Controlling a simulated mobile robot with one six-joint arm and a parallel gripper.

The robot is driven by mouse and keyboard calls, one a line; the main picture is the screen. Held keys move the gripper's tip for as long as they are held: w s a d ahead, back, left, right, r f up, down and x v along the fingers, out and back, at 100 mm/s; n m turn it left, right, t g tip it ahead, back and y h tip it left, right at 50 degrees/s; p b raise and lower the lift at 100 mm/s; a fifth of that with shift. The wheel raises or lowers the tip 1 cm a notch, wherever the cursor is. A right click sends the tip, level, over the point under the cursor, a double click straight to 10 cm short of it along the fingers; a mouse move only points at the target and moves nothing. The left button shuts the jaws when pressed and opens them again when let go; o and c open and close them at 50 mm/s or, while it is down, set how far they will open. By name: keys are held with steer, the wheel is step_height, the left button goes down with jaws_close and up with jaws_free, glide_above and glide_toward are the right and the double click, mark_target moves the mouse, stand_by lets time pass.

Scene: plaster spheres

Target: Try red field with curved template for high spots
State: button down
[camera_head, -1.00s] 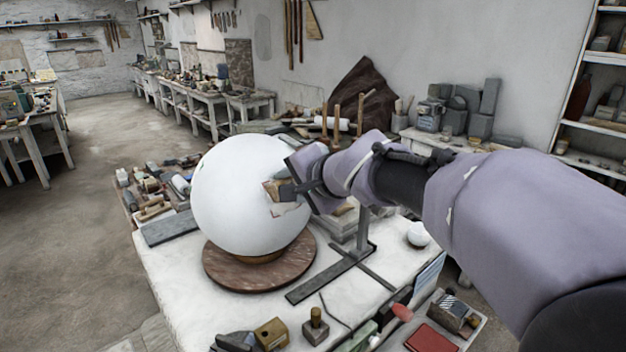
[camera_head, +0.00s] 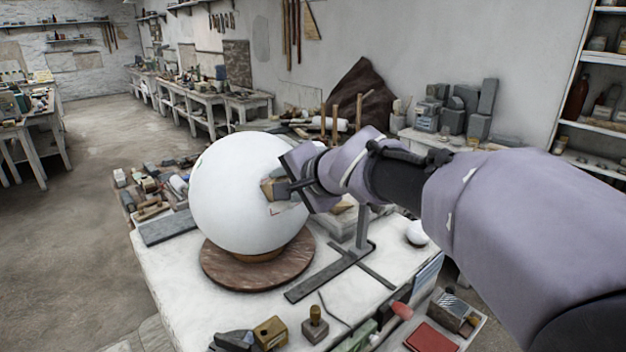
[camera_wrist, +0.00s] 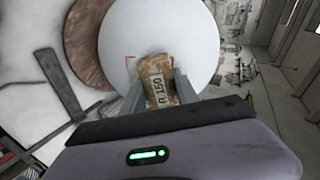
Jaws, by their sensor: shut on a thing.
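A large white plaster sphere (camera_head: 240,190) sits on a round brown turntable (camera_head: 225,270) on the white bench. Red corner marks of a field show on it in the wrist view (camera_wrist: 129,59), partly hidden by the template. My gripper (camera_wrist: 158,92) is shut on a tan template (camera_wrist: 157,78) marked "R 150". In the head view the template (camera_head: 269,188) is at the right side of the sphere, at the red-marked area. The template's far edge is at or very near the sphere's surface. I cannot tell whether it touches all along its edge.
A metal stand with a flat bar (camera_head: 325,272) stands on the bench right of the turntable. Small blocks (camera_head: 270,332) are at the front edge, and tools crowd the left side.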

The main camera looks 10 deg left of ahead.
steer(key=shift+w+d+r, duration=0.1)
steer(key=shift+w+d, duration=0.4)
steer(key=shift+w, duration=0.05)
steer(key=shift+s+a+r, duration=0.1)
steer(key=shift+s+a, duration=0.1)
steer(key=shift+s, duration=0.5)
steer(key=shift+s+a, duration=0.15)
steer(key=shift+s, duration=0.5)
steer(key=shift+w, duration=0.25)
steer(key=w+d+n+g+y+b, duration=0.1)
steer(key=w+d+g, duration=0.1)
steer(key=w, duration=0.1)
steer(key=shift+d+y+b, duration=0.4)
steer(key=shift+s+a, duration=0.1)
steer(key=shift+s, duration=0.05)
steer(key=shift+x, duration=0.75)
